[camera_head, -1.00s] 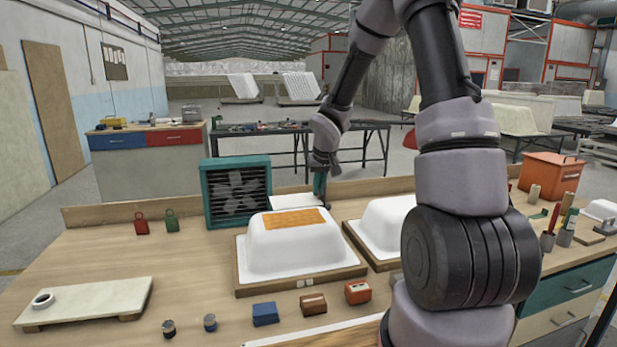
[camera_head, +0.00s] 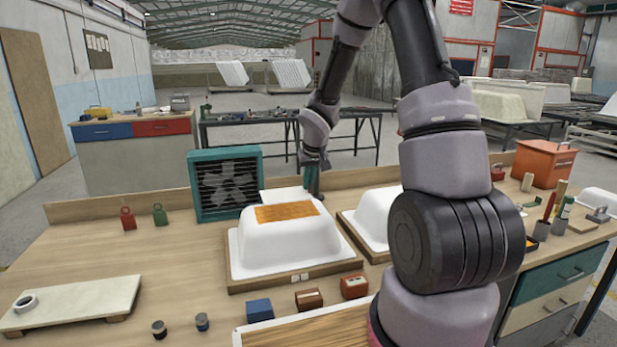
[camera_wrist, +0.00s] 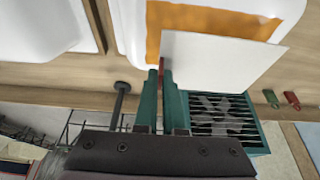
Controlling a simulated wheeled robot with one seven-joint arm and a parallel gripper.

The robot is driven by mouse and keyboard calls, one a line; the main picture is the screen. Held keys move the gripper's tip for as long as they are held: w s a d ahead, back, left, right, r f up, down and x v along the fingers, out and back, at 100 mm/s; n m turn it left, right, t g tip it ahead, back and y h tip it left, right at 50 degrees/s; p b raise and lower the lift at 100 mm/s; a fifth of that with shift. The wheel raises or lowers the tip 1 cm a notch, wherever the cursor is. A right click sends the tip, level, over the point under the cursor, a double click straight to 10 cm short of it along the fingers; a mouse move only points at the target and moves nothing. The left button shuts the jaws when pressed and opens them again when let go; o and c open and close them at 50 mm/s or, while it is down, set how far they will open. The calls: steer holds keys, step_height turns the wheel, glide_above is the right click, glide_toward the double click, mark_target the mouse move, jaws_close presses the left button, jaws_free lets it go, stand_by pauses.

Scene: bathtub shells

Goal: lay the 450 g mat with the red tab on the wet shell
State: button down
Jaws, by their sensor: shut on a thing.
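My gripper (camera_head: 312,188) has its teal fingers shut on a thin white mat (camera_head: 283,195), behind the left shell. In the wrist view my gripper (camera_wrist: 161,76) pinches the red tab (camera_wrist: 162,68) at the edge of the white mat (camera_wrist: 222,58). The mat is held out flat and hides part of the left shell in that view. The left shell (camera_head: 275,245) is white, upside down on a wooden base, with an orange patch (camera_head: 286,211) on top. A second white shell (camera_head: 372,215) stands to its right, partly hidden by my arm. I cannot tell wetness elsewhere.
A teal fan (camera_head: 226,185) stands behind the left shell, close to the mat. A red weight (camera_head: 128,218) and a green weight (camera_head: 160,214) stand left. The left bench is mostly clear.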

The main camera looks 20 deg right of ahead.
mark_target(309, 193)
steer(key=shift+f, duration=2.55)
steer(key=shift+f, duration=0.25)
steer(key=shift+c, duration=2.2)
jaws_free()
steer(key=shift+r, duration=3.55)
